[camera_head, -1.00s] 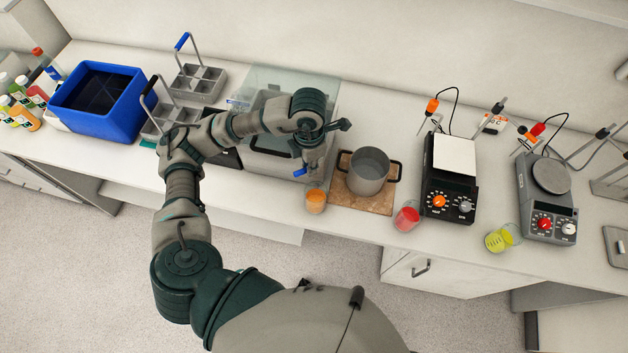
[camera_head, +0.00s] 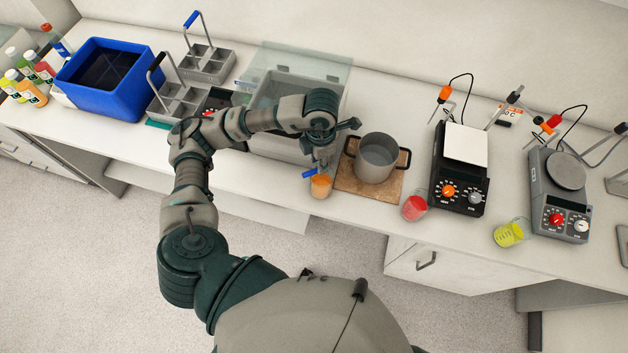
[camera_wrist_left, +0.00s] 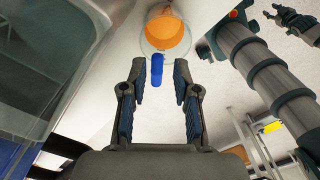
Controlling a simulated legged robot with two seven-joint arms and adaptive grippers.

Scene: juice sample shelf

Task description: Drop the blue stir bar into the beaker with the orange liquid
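The beaker with orange liquid (camera_head: 321,186) stands on the bench left of the wooden board. In the left wrist view the beaker (camera_wrist_left: 165,38) is just past my fingertips. The blue stir bar (camera_wrist_left: 157,71) shows between the beaker and my fingers, with a gap on either side. In the head view the stir bar (camera_head: 309,172) is a small blue piece by the beaker's rim; I cannot tell if it is falling. My left gripper (camera_head: 318,163) is above the beaker; its fingers are spread in the wrist view (camera_wrist_left: 160,75). My right gripper (camera_wrist_left: 292,20) shows small at the wrist view's upper right.
A metal pot (camera_head: 375,160) stands on a wooden board right of the beaker. A beaker with red liquid (camera_head: 414,208) and one with yellow liquid (camera_head: 508,234) stand farther right, by two hot plates. A grey basin (camera_head: 262,140) lies behind my left arm.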

